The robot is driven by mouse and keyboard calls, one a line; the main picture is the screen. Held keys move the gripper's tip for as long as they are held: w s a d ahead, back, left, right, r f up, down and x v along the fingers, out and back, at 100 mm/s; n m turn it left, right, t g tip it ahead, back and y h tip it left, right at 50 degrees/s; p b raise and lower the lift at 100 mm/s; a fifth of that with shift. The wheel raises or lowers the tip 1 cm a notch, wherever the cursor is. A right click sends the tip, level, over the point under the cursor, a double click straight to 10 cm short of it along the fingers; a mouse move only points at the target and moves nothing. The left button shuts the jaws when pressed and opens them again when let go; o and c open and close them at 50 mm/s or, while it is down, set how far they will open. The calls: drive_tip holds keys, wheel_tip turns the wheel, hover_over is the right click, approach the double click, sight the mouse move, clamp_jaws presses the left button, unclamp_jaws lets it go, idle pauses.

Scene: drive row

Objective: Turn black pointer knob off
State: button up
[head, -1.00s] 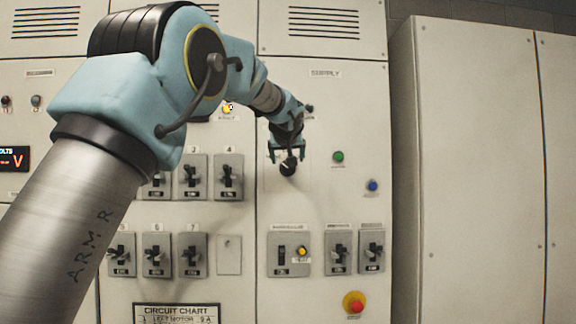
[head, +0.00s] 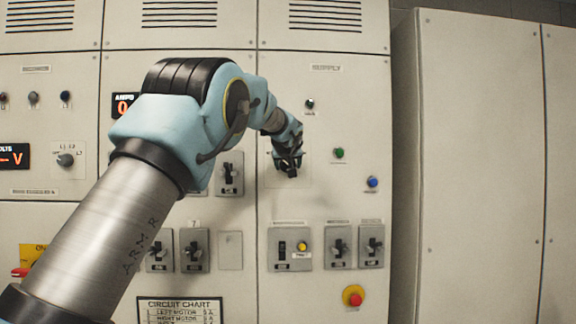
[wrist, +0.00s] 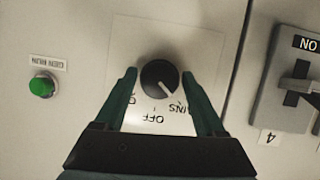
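The black pointer knob (wrist: 160,78) shows in the wrist view on a pale plate, its white pointer line aimed to the lower right. The plate's printing appears upside down, with an OFF mark (wrist: 153,118) below the knob, and the pointer is not lined up with it. My gripper (wrist: 159,74) is open, one finger on each side of the knob, with a visible gap on both sides. In the head view my gripper (head: 287,158) is at the panel and partly covers the knob (head: 289,172).
A green button (wrist: 42,86) sits left of the plate in the wrist view, and breaker 4 (wrist: 295,90) is at the right. In the head view a blue button (head: 372,182), a red emergency button (head: 354,295) and several breakers surround the knob area.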

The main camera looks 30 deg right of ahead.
drive_tip(key=c, duration=1)
drive_tip(key=shift+c, duration=0.2)
drive_tip(key=m+t+y, duration=0.1)
drive_tip(key=m+y, duration=0.1)
drive_tip(key=m, duration=0.1)
drive_tip(key=m+t+y+b, duration=0.1)
drive_tip(key=m+y, duration=0.1)
drive_tip(key=m, duration=0.1)
drive_tip(key=shift+s+d+m, duration=0.1)
drive_tip(key=shift+d+m, duration=0.1)
drive_tip(key=shift+m, duration=0.1)
drive_tip(key=shift+t, duration=0.3)
drive_tip(key=o, duration=1.4)
